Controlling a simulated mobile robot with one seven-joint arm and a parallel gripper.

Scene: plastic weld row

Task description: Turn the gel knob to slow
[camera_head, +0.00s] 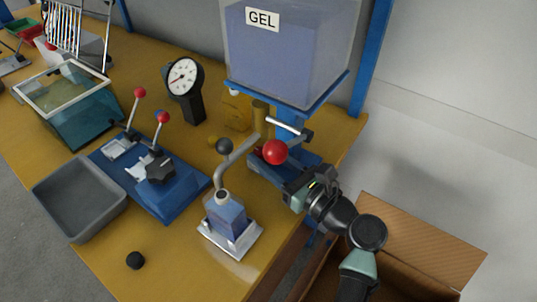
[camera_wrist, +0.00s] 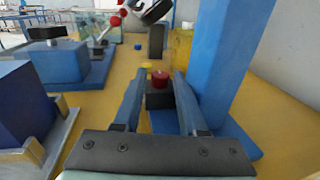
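The gel tank (camera_head: 290,50), a translucent box of bluish gel labelled GEL, stands on a blue frame at the back right of the bench. In the wrist view a small red knob (camera_wrist: 160,79) on a black block (camera_wrist: 159,97) shows between my fingers, low beside the blue post (camera_wrist: 228,60). I cannot read any slow mark or the knob's setting. My gripper (camera_wrist: 158,80) is open, its two fingers apart on either side of the knob; contact is not clear. In the head view my gripper (camera_head: 293,187) is at the frame's foot, and I cannot make out the knob there.
A small blue press (camera_head: 227,218) with a dark ball handle stands to the left. A blue fixture (camera_head: 180,193), a grey tray (camera_head: 78,197) and a dial gauge (camera_head: 184,77) stand further left. An open cardboard box (camera_head: 425,235) lies right.

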